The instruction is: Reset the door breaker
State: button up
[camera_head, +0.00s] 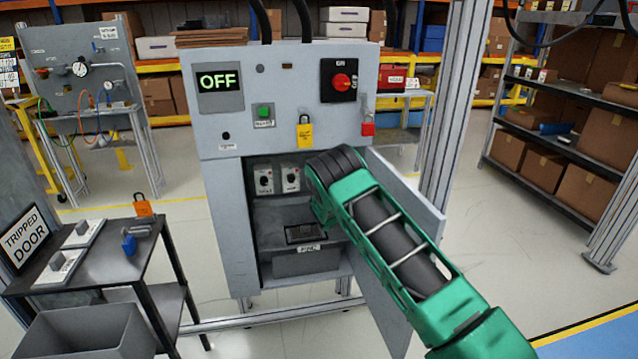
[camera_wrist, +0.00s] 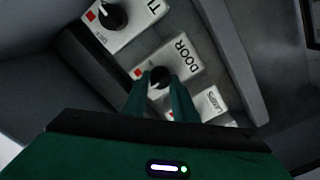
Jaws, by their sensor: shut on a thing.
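The DOOR breaker (camera_wrist: 181,58) is a white plate with a black knob and a red mark, in the middle of a row of breakers in the wrist view. My gripper (camera_wrist: 160,86) has its green fingers closed on either side of this knob (camera_wrist: 158,76). In the head view my green arm reaches into the open cabinet (camera_head: 223,210) and hides my fingertips. Two breakers with knobs show inside the cabinet, a left one (camera_head: 263,181) and a right one (camera_head: 291,178). A sign (camera_head: 24,237) on the left reads TRIPPED DOOR.
The cabinet door (camera_head: 405,185) hangs open on the right beside my arm. Above are an OFF display (camera_head: 219,82), a green button (camera_head: 264,112), a red rotary switch (camera_head: 341,81) and a yellow padlock tag (camera_head: 305,134). A dark table (camera_head: 105,262) with locks stands left.

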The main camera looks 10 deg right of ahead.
jog(key=shift+a, duration=0.2)
jog(key=o, duration=0.9)
jog(key=shift+f, duration=0.1)
jog(key=shift+o, duration=0.7)
jog(key=shift+d, duration=0.1)
jog(key=s, duration=1)
jog(key=shift+s, duration=0.35)
